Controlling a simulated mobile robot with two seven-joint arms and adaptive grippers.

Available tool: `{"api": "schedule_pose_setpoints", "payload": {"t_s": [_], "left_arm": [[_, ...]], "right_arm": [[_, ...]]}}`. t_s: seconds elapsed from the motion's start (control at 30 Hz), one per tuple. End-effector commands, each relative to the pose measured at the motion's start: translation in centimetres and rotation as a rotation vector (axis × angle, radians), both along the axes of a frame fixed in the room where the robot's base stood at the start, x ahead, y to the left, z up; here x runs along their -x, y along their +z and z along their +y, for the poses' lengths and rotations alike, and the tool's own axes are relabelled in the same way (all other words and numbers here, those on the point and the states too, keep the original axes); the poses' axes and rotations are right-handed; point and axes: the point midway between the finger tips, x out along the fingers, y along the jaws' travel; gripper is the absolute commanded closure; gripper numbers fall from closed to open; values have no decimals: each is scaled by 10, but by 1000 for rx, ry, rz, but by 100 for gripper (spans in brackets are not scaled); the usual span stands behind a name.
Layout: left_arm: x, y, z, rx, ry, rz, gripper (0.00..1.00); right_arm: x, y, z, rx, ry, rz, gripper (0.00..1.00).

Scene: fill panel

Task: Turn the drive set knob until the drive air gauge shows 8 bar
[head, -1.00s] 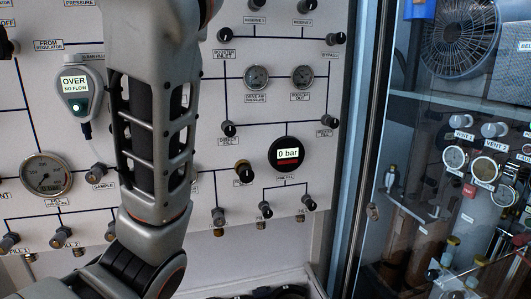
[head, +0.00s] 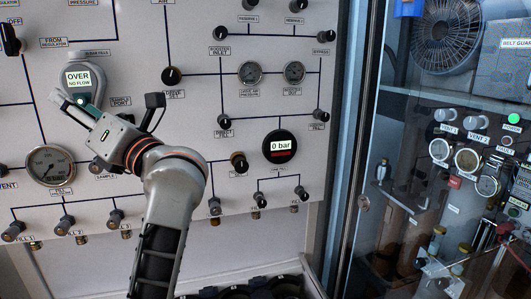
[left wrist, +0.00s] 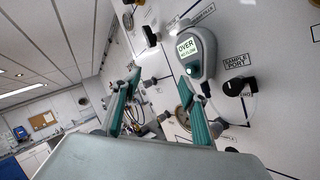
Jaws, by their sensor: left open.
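The drive set knob (head: 172,76) is a black knob on the light panel, with its label just below it. The drive air gauge (head: 250,72) is a small round dial to its right; its needle is too small to read. My left gripper (head: 72,97) is left of and below the knob, in front of the lower part of the analyzer with the OVER screen (head: 78,80). In the left wrist view my left gripper (left wrist: 158,104) has its green fingers spread with nothing held between them. My right gripper is in neither view.
A digital gauge reading 0 bar (head: 281,147) sits lower right on the panel. A larger dial (head: 50,165) is at lower left. Several other knobs stick out around my left arm. A glazed cabinet (head: 450,200) stands at the right.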

Motion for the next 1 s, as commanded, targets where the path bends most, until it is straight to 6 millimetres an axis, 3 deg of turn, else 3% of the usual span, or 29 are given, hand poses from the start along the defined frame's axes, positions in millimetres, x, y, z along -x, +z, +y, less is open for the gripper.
{"api": "schedule_pose_setpoints", "payload": {"t_s": [0.03, 0.17, 0.27, 0.37, 0.5, 0.67, 0.87, 1.0], "left_arm": [[3, -17, 2, -103, 59, 49, 57], [9, -46, -11, -399, 171, 165, 57], [6, -76, -35, -639, 215, 273, 57], [-1, -118, -66, -889, 220, 396, 57], [-11, -201, -111, -1230, 166, 583, 57], [-8, -304, -148, -1546, 56, 776, 57], [22, -437, -171, -1870, -119, 1002, 57], [61, -526, -173, -2065, -262, 1152, 57]], "right_arm": [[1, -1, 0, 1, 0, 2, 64], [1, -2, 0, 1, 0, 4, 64], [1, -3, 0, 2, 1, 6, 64], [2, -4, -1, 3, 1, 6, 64], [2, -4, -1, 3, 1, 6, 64], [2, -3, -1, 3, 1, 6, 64], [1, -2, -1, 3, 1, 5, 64], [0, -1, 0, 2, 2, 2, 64]]}}
